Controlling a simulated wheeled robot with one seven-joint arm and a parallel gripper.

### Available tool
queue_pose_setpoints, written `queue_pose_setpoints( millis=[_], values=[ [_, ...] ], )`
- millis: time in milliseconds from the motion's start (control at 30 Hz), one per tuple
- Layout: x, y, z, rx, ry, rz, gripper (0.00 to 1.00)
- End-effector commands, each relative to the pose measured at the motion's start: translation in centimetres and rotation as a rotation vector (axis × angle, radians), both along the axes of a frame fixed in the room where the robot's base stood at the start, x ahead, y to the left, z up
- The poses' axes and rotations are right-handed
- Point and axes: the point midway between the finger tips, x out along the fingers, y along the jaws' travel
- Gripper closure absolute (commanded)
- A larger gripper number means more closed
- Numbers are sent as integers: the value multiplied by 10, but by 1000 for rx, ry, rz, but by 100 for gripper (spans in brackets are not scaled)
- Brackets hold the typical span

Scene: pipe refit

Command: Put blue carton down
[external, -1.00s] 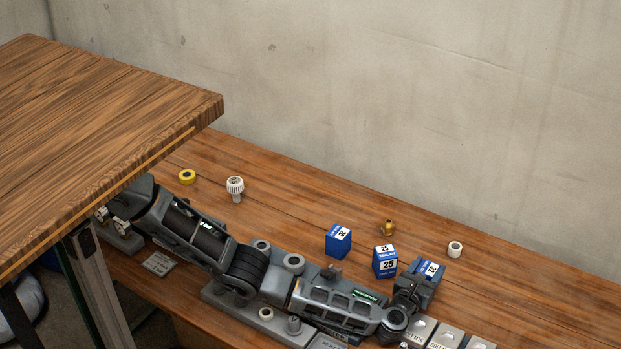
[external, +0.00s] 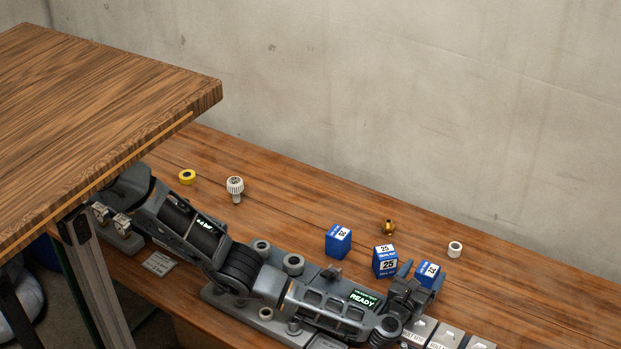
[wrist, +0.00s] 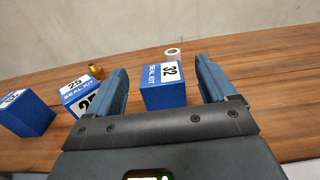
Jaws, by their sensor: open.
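The blue carton marked 32 (external: 429,274) stands upright on the lower wooden bench, at the right end of a loose row of blue cartons. My gripper (external: 414,277) is open just left of it in the external view. In the wrist view the carton (wrist: 163,92) sits ahead, between the two spread fingers of my gripper (wrist: 160,72), with a gap on each side. Its 32 and SEAL KIT label faces up. Part of its lower side is hidden by the gripper in the external view.
A blue carton marked 25 (external: 385,262) stands close left of the gripper, and another blue carton (external: 338,241) farther left. A brass fitting (external: 388,227) and a white ring (external: 455,249) lie behind. Grey labelled bins (external: 446,337) are in front. The bench's right side is clear.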

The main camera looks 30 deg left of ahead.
Motion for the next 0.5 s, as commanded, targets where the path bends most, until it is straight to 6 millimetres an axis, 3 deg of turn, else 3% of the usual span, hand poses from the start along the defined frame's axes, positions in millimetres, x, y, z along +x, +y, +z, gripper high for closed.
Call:
queue_pose_setpoints(
  millis=[200, 500],
  values=[
    [-49, -1, 4, 0, 1, -3, 16],
    [-84, 0, 2, -2, 0, 0, 16]
  ],
)
